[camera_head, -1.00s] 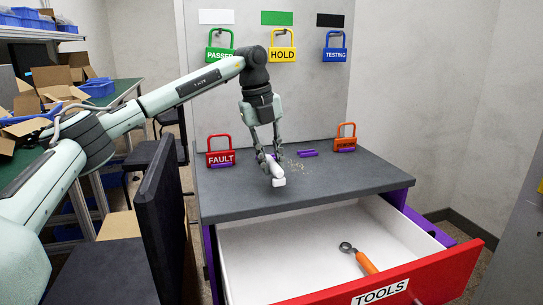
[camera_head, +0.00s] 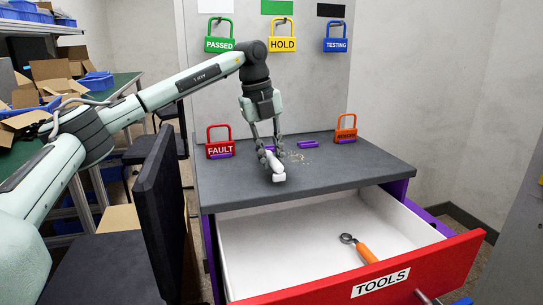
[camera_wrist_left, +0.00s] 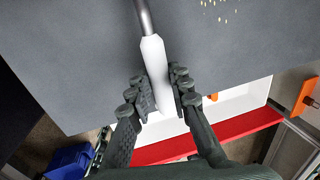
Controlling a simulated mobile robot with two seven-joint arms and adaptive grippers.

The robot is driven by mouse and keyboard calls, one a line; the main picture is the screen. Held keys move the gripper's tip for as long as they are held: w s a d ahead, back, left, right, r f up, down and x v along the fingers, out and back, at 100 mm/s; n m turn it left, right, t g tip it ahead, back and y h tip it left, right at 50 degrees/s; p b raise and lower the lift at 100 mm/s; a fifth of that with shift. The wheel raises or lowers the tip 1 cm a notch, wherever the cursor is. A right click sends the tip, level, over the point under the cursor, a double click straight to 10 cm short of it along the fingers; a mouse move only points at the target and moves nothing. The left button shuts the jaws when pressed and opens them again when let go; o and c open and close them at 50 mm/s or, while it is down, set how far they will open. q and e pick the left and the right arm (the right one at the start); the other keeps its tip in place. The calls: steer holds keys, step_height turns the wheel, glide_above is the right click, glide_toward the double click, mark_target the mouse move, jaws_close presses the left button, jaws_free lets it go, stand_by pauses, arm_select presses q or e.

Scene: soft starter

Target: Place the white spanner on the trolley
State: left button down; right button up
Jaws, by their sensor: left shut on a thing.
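The white spanner (camera_head: 263,181) has a white handle, which is between the fingers of my left gripper (camera_head: 268,154). In the left wrist view the white handle (camera_wrist_left: 154,60) sits between the fingers of my left gripper (camera_wrist_left: 163,95), which is shut on it. A grey metal shaft runs off the top edge of that view, so the spanner's head is hidden. The trolley (camera_head: 350,172) has a dark grey top and purple sides. The spanner is over the front part of this top; whether it touches is unclear. My right gripper is out of view.
The trolley's red-fronted drawer (camera_head: 295,287) is open below, with an orange-handled spanner (camera_head: 366,252) inside. A red FAULT padlock (camera_head: 220,150) and an orange padlock (camera_head: 346,133) stand towards the back. A black panel (camera_head: 160,215) stands left.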

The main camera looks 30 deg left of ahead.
arm_select(q)
steer(key=shift+f, duration=0.5)
steer(key=c, duration=1.3)
jaws_free()
steer(key=shift+r, duration=0.1)
steer(key=r, duration=0.4)
steer(key=s+a+r, duration=0.1)
steer(key=r, duration=0.6)
steer(key=shift+s+a+r, duration=0.3)
steer(key=shift+s, duration=0.1)
